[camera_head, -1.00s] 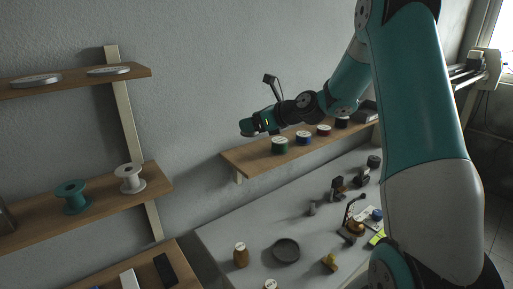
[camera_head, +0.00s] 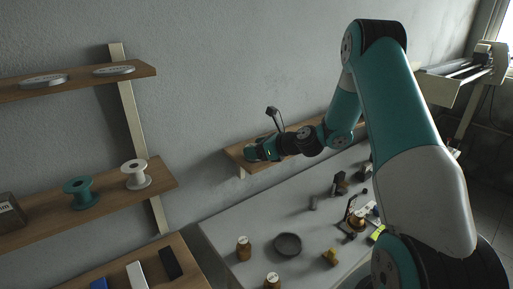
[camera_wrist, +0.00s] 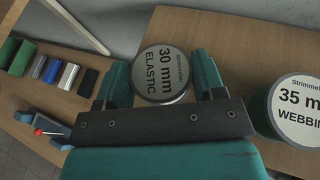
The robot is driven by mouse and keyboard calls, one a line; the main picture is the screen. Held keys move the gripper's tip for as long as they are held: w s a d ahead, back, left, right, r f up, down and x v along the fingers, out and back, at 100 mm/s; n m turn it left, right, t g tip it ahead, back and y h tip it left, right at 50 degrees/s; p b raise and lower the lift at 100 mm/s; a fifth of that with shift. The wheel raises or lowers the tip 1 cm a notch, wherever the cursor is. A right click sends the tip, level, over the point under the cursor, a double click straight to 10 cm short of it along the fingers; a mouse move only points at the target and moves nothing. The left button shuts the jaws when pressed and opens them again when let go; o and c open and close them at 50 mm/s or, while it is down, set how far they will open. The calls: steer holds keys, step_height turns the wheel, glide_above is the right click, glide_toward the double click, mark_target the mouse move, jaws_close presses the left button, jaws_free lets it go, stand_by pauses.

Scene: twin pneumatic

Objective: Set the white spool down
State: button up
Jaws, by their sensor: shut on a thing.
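In the wrist view, my gripper (camera_wrist: 163,82) is shut on a pale round spool (camera_wrist: 178,98), whose light top label reads "30 mm ELASTIC". The spool is over the wooden wall shelf (camera_wrist: 215,30); I cannot tell whether its underside touches the wood. A green spool labelled "35 mm WEBBING" (camera_wrist: 262,112) stands to its right. In the head view, my gripper (camera_head: 251,153) is low at the left end of the wall shelf (camera_head: 234,151). The held spool is not clear there, and my arm hides most of the shelf.
A white flanged reel (camera_head: 136,176) and a teal reel (camera_head: 79,191) stand on the left shelf. A grey table (camera_head: 225,225) below holds a dark dish (camera_head: 288,245) and several small items. Several coloured blocks, including a blue one (camera_wrist: 39,66), lie lower left in the wrist view.

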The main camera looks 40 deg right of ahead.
steer(key=o, duration=1)
steer(key=shift+r, duration=0.1)
steer(key=b+v, duration=0.4)
steer(key=v, duration=0.7)
steer(key=s+a+r+n+g+y, duration=0.1)
steer(key=s+a+n+g, duration=0.2)
steer(key=a+n, duration=0.6)
steer(key=s+a+r+n+g+y, duration=0.2)
steer(key=s+a+n+g, duration=0.15)
steer(key=a+n, duration=0.55)
steer(key=s+a+n+g+h, duration=0.1)
steer(key=s+a+n+g, duration=0.1)
steer(key=s+a+n, duration=0.2)
steer(key=s+a+n+g+h, duration=0.1)
steer(key=s+a+n, duration=0.3)
steer(key=s+n, duration=0.4)
steer(key=s+a+r+n+g+h, duration=0.1)
steer(key=s+a+n+g+h, duration=0.1)
steer(key=s+a+n, duration=0.2)
steer(key=shift+s+a+r+n+g, duration=0.1)
steer(key=shift+s+n+g, duration=0.1)
steer(key=shift+s+n, duration=0.75)
steer(key=shift+s+n+g, duration=0.15)
steer(key=shift+s+n, duration=0.5)
steer(key=shift+n, duration=0.6)
